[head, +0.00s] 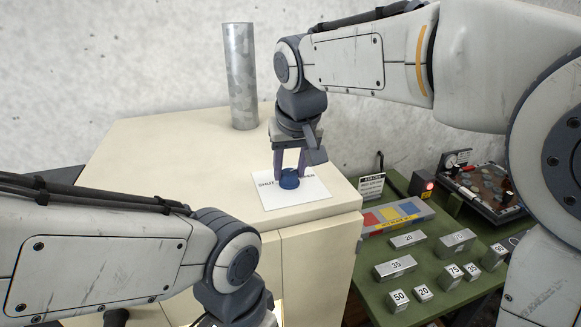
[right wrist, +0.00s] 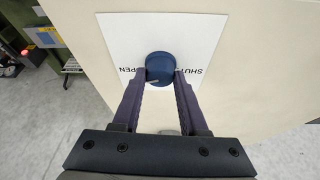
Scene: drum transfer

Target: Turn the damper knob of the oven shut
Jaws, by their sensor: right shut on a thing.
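The round blue damper knob (head: 289,180) stands on a white label plate (head: 317,189) on top of the cream oven (head: 150,150). My right gripper (head: 290,171) points down, with its two dark purple fingers closed on opposite sides of the knob. The right wrist view shows the knob (right wrist: 159,66) between the fingertips, with the word OPEN to its left and SHUT to its right. A small pale mark shows on the knob's near side in that view. My left arm comes in at the lower left, and its gripper is below the picture edge.
A grey metal pipe (head: 240,77) rises from the oven top behind the knob. At the right, a green table (head: 370,285) holds several numbered metal blocks, a tray with coloured squares (head: 395,215) and a dark device (head: 480,187). The oven top around the plate is clear.

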